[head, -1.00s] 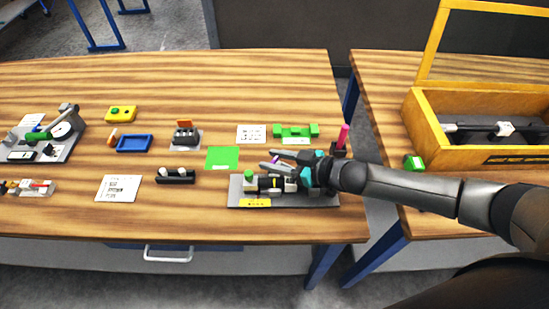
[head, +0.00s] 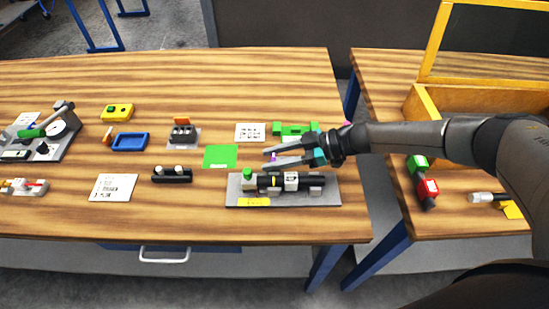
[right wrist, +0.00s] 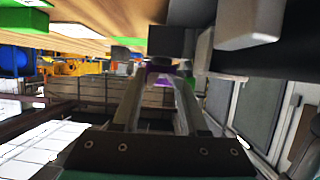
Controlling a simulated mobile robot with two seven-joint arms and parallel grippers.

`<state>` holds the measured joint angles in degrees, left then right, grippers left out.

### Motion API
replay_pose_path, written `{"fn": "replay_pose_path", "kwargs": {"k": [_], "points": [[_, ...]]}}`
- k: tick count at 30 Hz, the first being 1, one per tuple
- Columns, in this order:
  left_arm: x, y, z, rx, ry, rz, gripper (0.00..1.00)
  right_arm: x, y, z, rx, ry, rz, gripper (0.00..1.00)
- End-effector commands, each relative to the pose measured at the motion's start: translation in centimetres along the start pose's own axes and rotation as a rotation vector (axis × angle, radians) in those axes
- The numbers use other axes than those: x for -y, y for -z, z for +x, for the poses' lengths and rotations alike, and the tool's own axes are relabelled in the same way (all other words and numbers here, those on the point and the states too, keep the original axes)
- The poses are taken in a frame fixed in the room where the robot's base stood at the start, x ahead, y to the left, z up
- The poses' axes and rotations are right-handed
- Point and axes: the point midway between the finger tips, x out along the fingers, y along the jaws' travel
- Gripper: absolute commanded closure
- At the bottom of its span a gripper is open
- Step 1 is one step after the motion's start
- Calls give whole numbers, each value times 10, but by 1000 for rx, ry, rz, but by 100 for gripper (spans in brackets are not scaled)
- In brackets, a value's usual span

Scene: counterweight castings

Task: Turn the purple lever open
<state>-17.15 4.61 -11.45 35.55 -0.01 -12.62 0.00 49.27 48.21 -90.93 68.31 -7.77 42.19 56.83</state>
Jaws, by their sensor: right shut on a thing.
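A grey plate (head: 330,197) near the table's front right carries a black cylindrical valve body (head: 312,183) with white collars and a green knob (head: 248,174) at its left end. The small purple lever (head: 274,157) shows behind the body, at my right fingertips. In the right wrist view, the purple lever (right wrist: 157,77) sits between the tips. My right gripper (head: 268,158) reaches in from the right and is shut on the lever, its fingers apart by the lever's width. The fingers hide part of the lever. My left gripper is out of view.
A green bracket (head: 293,129) stands just behind my right gripper. A green mat (head: 221,157) and a black holder (head: 172,175) lie to the left. A second table with a yellow crate (head: 423,103) stands at right, across a gap.

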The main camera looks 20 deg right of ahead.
Motion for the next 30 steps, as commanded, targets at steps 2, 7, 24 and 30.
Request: {"fn": "replay_pose_path", "kwargs": {"k": [2, 7, 24, 30], "points": [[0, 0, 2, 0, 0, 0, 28, -1, 1, 2, -3, 14, -8, 100], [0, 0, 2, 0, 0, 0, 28, 0, 2, 2, -4, 29, -14, 100], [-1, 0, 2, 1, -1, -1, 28, 0, 2, 2, -4, 30, -14, 32], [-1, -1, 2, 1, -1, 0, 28, 0, 1, 1, -2, 30, -13, 28]]}}
